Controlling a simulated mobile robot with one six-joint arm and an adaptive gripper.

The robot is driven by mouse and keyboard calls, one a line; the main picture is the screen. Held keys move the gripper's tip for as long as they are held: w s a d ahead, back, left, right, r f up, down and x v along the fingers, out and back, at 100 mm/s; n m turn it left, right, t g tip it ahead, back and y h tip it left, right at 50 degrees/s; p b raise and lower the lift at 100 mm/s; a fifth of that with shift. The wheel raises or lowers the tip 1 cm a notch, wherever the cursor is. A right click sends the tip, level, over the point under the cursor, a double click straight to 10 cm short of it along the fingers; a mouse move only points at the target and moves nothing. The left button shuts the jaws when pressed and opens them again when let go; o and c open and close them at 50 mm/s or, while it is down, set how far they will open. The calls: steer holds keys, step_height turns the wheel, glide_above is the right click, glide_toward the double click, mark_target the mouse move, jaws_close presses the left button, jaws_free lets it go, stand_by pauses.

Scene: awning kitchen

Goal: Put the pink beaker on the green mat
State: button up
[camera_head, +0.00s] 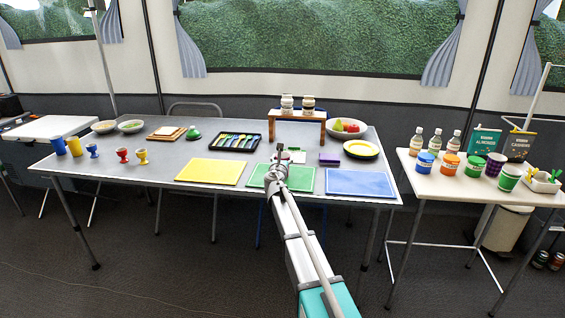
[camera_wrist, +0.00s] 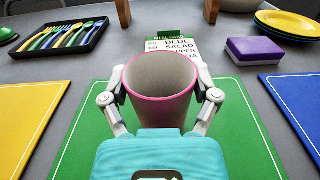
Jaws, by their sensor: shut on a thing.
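The pink beaker (camera_wrist: 160,84) is upright or nearly so in the wrist view, with a pink rim and a pale, empty inside. My gripper (camera_wrist: 160,97) is shut on it, one finger at each side. The green mat (camera_wrist: 82,135) spreads beneath and around the beaker in the wrist view. In the head view my gripper (camera_head: 280,152) is over the far part of the green mat (camera_head: 303,182), and the beaker is not clearly seen there. The beaker's base is hidden, so I cannot tell whether it touches the mat.
The yellow mat (camera_head: 211,171) lies left and the blue mat (camera_head: 360,183) right. A printed card (camera_wrist: 178,46) stands just behind the beaker. A purple-topped sponge (camera_wrist: 258,50), a yellow plate (camera_head: 361,149), a cutlery tray (camera_head: 232,142) and a wooden shelf (camera_head: 297,117) are farther back.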

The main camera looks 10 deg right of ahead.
steer(key=shift+f, duration=0.15)
steer(key=o, duration=0.9)
steer(key=shift+r, duration=0.2)
steer(key=v, duration=1.2)
stand_by(0.5)
